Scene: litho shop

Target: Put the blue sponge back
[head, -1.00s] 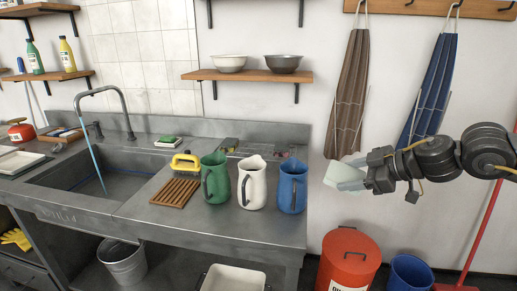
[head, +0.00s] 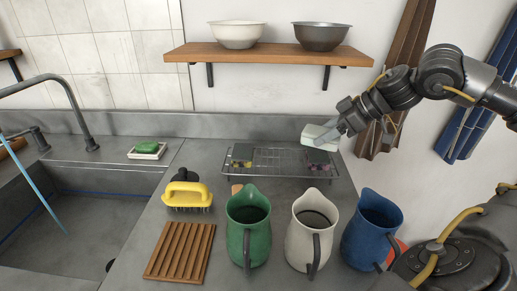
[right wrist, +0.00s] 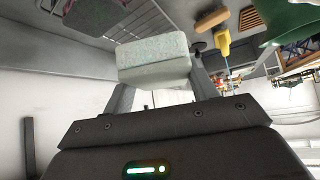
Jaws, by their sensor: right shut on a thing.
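My right gripper (head: 332,137) is shut on a pale, faintly bluish sponge (head: 319,137). The sponge is also between the fingers in the right wrist view (right wrist: 152,60). It is held in the air over the right end of a wire rack (head: 270,177) at the back of the counter. A dark and yellow block (head: 242,154) sits at the left of the rack, and a dark, purplish block (head: 318,161) at its right, below the held sponge. My left gripper is out of view.
A green jug (head: 248,230), a white jug (head: 311,235) and a blue jug (head: 369,232) stand in front of the rack. A yellow brush (head: 188,194) and a slatted wooden board (head: 180,252) lie left. A shelf (head: 270,54) with two bowls hangs above.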

